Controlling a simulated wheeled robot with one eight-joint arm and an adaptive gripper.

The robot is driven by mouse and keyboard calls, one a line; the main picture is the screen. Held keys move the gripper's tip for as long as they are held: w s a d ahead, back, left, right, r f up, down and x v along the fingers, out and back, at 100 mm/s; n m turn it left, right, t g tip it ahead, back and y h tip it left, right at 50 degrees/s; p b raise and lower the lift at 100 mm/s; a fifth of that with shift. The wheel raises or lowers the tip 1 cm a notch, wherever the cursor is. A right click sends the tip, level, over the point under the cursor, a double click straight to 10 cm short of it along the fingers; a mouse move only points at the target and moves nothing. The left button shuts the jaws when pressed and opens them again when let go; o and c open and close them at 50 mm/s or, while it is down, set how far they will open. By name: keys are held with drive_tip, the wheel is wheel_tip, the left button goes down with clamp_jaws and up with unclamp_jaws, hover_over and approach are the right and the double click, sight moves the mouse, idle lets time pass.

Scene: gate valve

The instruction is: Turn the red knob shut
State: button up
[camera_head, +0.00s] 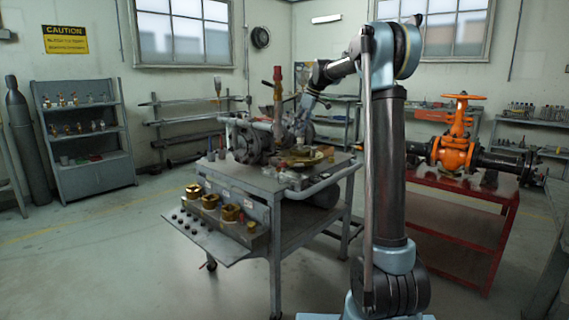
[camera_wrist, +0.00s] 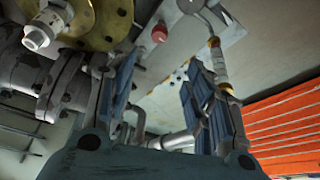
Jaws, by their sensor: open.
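A small red knob (camera_wrist: 159,34) shows in the wrist view, on a pale plate near the top middle. My gripper (camera_wrist: 160,80) is open, its two blue-grey fingers pointing up the picture with the red knob beyond and roughly between them. Nothing is between the fingers, and they are apart from the knob. In the head view my gripper (camera_head: 300,127) is small and dark, over the grey workbench (camera_head: 265,185) beside the pipework. A red-topped upright part (camera_head: 277,77) stands there; I cannot tell if it is the same knob.
Grey flanged pipe (camera_wrist: 62,80) and a brass disc (camera_wrist: 98,22) crowd the left finger in the wrist view. A jointed metal rod (camera_wrist: 217,55) stands beyond the right finger. An orange valve (camera_head: 456,140) sits on a red table (camera_head: 445,200).

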sight(284, 162)
drive_tip(key=x, duration=1.7)
drive_tip(key=shift+w+a+f, duration=0.15)
drive_tip(key=shift+a, duration=0.05)
drive_tip(key=c, duration=1.1)
